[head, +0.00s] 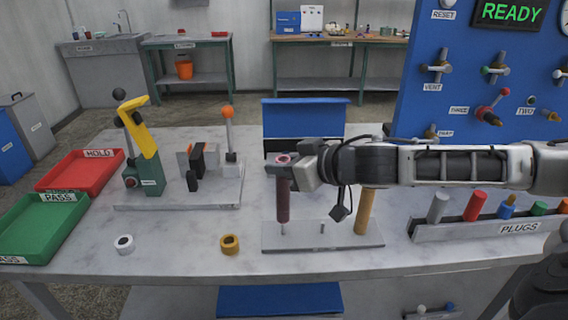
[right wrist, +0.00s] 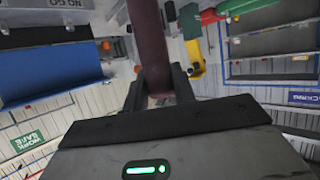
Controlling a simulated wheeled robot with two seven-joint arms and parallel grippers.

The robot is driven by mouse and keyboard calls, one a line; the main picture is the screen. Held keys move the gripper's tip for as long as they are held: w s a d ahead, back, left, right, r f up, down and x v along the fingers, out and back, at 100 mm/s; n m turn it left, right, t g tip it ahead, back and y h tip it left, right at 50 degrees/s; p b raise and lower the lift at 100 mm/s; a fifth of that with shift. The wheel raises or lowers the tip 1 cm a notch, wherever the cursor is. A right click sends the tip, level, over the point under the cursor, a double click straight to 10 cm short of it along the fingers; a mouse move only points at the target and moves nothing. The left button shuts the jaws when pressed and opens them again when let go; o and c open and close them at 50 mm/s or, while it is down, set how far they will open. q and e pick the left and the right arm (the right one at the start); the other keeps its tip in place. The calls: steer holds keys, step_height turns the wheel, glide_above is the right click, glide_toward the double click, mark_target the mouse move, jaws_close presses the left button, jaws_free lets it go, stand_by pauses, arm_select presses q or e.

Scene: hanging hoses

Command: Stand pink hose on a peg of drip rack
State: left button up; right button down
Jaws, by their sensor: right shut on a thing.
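The pink hose (head: 283,202), dark maroon in this light with a pinkish top end, hangs upright in my right gripper (head: 290,172). In the right wrist view the hose (right wrist: 149,45) lies between the two fingers (right wrist: 158,88), which are shut on it. The drip rack (head: 345,240) is a pale flat plate with thin pegs. The hose's lower end is over the rack's left peg, part of which shows below it; I cannot tell whether the end is around the peg. A bare peg (head: 322,228) stands in the middle. My left gripper is out of view.
An orange-yellow hose (head: 364,212) stands at the rack's right. A plug holder (head: 480,229) is further right. White (head: 124,244) and yellow (head: 229,244) rings lie left of the rack. Red and green trays are far left.

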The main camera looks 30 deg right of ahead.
mark_target(283, 191)
stand_by(0.8)
stand_by(0.5)
steer(key=shift+f, duration=0.1)
steer(key=shift+f, duration=0.1)
steer(key=shift+f+b, duration=0.3)
steer(key=shift+b, duration=0.2)
steer(key=shift+f+b, duration=0.3)
steer(key=shift+f, duration=0.05)
steer(key=shift+f+b, duration=0.3)
steer(key=shift+f+b, duration=0.35)
